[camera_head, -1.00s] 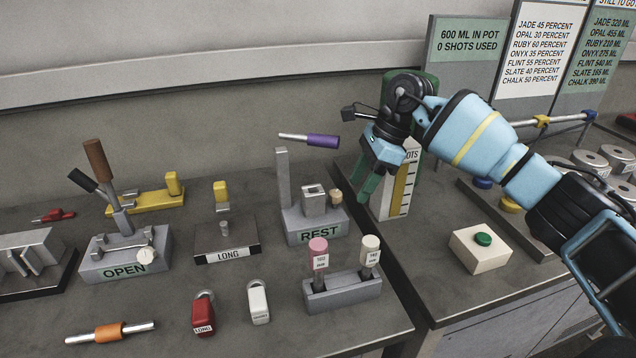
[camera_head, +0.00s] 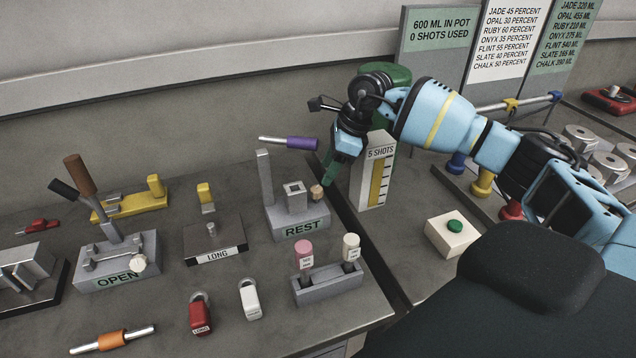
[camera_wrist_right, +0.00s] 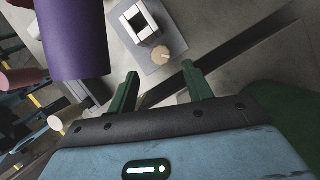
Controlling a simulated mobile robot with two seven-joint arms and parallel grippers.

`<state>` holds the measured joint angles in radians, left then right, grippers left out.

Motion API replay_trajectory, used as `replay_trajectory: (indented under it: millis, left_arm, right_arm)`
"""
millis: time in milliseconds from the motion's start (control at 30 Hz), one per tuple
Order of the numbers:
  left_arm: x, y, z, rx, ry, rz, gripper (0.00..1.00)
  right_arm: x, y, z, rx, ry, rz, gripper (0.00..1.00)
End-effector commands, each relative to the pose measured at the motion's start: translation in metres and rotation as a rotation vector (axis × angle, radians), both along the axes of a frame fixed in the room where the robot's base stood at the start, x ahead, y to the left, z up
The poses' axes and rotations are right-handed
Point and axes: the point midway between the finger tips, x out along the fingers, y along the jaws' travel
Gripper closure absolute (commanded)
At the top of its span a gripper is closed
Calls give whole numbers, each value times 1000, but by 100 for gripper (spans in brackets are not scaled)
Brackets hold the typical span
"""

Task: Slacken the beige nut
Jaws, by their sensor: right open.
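The beige nut (camera_head: 317,192) is a small tan knob on the right side of the grey fixture marked REST (camera_head: 284,222). It also shows in the right wrist view (camera_wrist_right: 162,53), just past and between the fingertips. My right gripper (camera_head: 331,178), with green fingers, is just above and to the right of the nut. In the wrist view, the right gripper (camera_wrist_right: 160,74) is open with nothing between its fingers. A paler cream nut (camera_head: 138,264) sits on the OPEN fixture (camera_head: 95,278). My left gripper is not in view.
A purple-handled lever (camera_head: 300,143) reaches over the REST fixture, close to my right gripper. A post with a yellow scale (camera_head: 366,182) stands to the right. A holder with pink and white-topped plugs (camera_head: 328,291) is in front. A dark gap separates the benches.

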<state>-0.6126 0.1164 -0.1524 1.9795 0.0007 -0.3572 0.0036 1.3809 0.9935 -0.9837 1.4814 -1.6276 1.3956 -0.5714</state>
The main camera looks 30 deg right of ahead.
Motion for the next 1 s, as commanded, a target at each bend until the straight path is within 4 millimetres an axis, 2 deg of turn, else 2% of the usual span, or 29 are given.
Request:
replay_trajectory:
  millis: [100,333,500,767,1000]
  left_arm:
    - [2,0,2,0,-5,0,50]
    - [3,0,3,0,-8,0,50]
    - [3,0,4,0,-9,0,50]
    - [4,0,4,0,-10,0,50]
    - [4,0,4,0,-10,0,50]
  right_arm:
    - [4,7,-18,0,3,2,50]
    - [10,16,-46,0,2,1,50]
    - [13,19,-54,0,0,1,50]
    - [13,19,-55,0,0,1,50]
    - [13,19,-55,0,0,1,80]
